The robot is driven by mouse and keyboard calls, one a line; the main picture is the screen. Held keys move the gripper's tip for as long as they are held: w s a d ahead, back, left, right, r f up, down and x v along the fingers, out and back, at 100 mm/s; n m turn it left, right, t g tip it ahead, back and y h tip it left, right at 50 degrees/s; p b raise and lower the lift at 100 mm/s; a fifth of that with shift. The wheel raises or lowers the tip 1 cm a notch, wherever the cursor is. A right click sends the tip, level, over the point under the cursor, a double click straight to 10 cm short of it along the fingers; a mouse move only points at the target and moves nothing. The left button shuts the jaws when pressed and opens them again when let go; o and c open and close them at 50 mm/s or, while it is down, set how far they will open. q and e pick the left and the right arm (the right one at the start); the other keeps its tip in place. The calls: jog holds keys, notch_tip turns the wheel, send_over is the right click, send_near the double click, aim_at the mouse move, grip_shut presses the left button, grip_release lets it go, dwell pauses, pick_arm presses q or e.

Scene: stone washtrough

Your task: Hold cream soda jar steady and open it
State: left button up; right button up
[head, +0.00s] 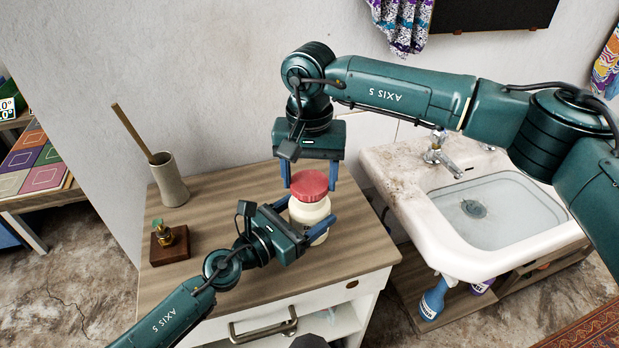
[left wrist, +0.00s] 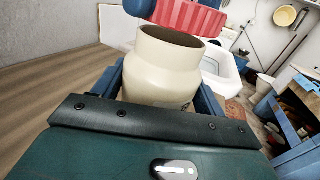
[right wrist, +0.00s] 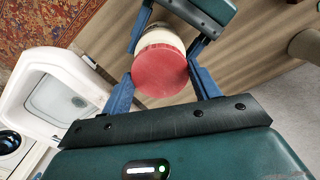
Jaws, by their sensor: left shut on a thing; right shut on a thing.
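The cream jar (head: 309,217) stands upright near the right side of the wooden counter top. My left gripper (head: 308,214) is shut around its body from the front left. The red ribbed lid (head: 310,184) is held by my right gripper (head: 310,182), which reaches down from above with a finger on each side. In the left wrist view the jar (left wrist: 165,75) shows an open rim with a dark inside, and the lid (left wrist: 190,16) is clear above it. In the right wrist view the lid (right wrist: 160,70) sits between the fingers and covers most of the jar.
A soap dispenser on a wooden block (head: 169,244) and a beige holder with a wooden-handled brush (head: 168,180) stand on the counter's left.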

aim_at(310, 182)
jog(key=shift+r, duration=0.15)
jog(key=shift+r, duration=1.95)
pick_arm(q)
jog(key=o, duration=2)
jog(key=shift+c, duration=0.2)
jog(key=shift+s+a, duration=0.1)
